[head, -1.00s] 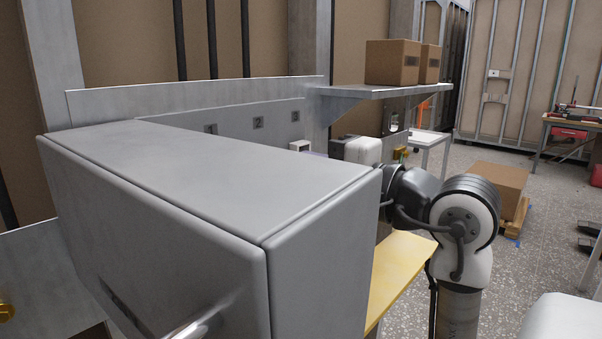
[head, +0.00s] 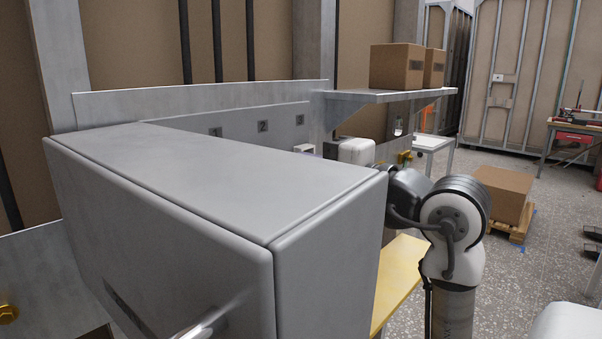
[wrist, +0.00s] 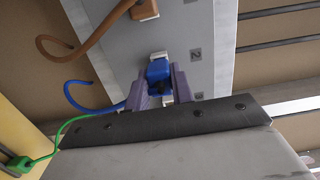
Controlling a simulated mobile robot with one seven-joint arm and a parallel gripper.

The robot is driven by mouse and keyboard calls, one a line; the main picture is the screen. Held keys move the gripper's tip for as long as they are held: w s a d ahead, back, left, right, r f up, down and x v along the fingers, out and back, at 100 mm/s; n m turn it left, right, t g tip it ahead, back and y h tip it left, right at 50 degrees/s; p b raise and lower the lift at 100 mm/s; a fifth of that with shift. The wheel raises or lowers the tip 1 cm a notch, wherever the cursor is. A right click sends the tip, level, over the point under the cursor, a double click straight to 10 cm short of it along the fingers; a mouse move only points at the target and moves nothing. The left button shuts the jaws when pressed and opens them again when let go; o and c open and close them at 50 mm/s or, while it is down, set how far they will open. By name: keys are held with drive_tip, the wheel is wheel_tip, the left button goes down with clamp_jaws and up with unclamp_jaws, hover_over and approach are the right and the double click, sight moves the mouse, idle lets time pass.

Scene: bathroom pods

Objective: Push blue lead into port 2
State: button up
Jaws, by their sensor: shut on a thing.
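My gripper (wrist: 159,86) shows in the wrist view, its purple fingers shut on the blue plug of the blue lead (wrist: 157,72). The blue cable curls off to the left. A light metal piece shows at the plug's far end, against the grey port panel (wrist: 185,20). I cannot tell whether the plug is inside a port. The "2" label (wrist: 196,55) is just right of the plug. In the head view, the "2" label (head: 263,126) is on the panel behind a large grey box, and my gripper is hidden.
A brown lead (wrist: 147,9) is at the panel's upper part, and a green lead (wrist: 20,163) lies at lower left. The large grey box (head: 220,180) blocks much of the head view. A shelf (head: 400,95) holds cardboard boxes (head: 397,66) on the right.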

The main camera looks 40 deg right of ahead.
drive_tip(key=shift+w, duration=0.65)
drive_tip(key=o, duration=1)
drive_tip(key=shift+o, duration=0.2)
drive_tip(key=s+d+b, duration=0.2)
drive_tip(key=s, duration=1.1)
drive_tip(key=shift+s+d+b, duration=0.3)
drive_tip(key=shift+b, duration=0.05)
